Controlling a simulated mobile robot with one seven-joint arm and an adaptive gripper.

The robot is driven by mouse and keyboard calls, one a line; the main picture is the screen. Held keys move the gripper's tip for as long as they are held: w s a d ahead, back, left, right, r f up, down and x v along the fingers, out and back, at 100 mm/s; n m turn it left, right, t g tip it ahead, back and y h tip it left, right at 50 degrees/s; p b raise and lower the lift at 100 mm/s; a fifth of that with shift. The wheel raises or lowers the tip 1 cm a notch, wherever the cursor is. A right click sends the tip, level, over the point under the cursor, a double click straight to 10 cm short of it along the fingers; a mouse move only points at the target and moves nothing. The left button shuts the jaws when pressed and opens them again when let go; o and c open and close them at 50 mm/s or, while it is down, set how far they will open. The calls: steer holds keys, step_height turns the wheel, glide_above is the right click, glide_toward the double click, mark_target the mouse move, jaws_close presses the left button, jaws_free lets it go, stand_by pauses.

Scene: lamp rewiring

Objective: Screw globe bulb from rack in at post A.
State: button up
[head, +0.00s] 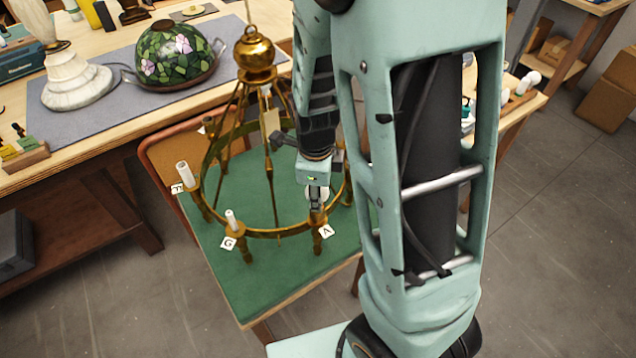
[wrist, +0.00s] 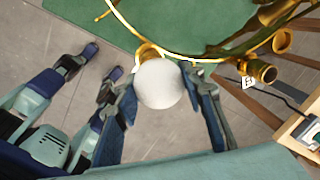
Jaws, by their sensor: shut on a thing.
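The brass ring chandelier (head: 283,232) stands on the green-topped table, with lettered tags at its posts. The tag A (head: 326,231) hangs at the front right post. My gripper (head: 317,198) is above that post, pointing down. In the wrist view my gripper (wrist: 160,88) is shut on the white globe bulb (wrist: 160,84), one finger on each side. The bulb's far end meets a brass cup (wrist: 148,51) on the ring. I cannot tell whether its thread is engaged. In the head view the globe bulb (head: 318,190) is mostly hidden by the fingers.
White candle sleeves stand at post G (head: 231,219) and another post (head: 183,174) on the left. The brass finial (head: 255,52) and sloping rods rise close to my arm. A stained-glass shade (head: 177,54) sits on the back bench. Floor is open at right.

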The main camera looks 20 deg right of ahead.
steer(key=o, duration=1.4)
steer(key=shift+a, duration=0.1)
steer(key=shift+c, duration=0.2)
steer(key=shift+r, duration=0.1)
steer(key=r, duration=0.4)
steer(key=s+r, duration=0.1)
steer(key=r, duration=0.6)
steer(key=shift+s+a+r, duration=0.3)
steer(key=shift+a, duration=0.1)
steer(key=s+r+n+t, duration=0.2)
steer(key=s+r+n, duration=0.2)
steer(key=n, duration=0.7)
steer(key=s+r+n+t, duration=0.2)
steer(key=s+r+n, duration=0.3)
steer(key=n, duration=0.7)
steer(key=shift+s+d+r+y, duration=0.15)
steer(key=shift+d+r+y, duration=0.25)
steer(key=shift+r, duration=0.9)
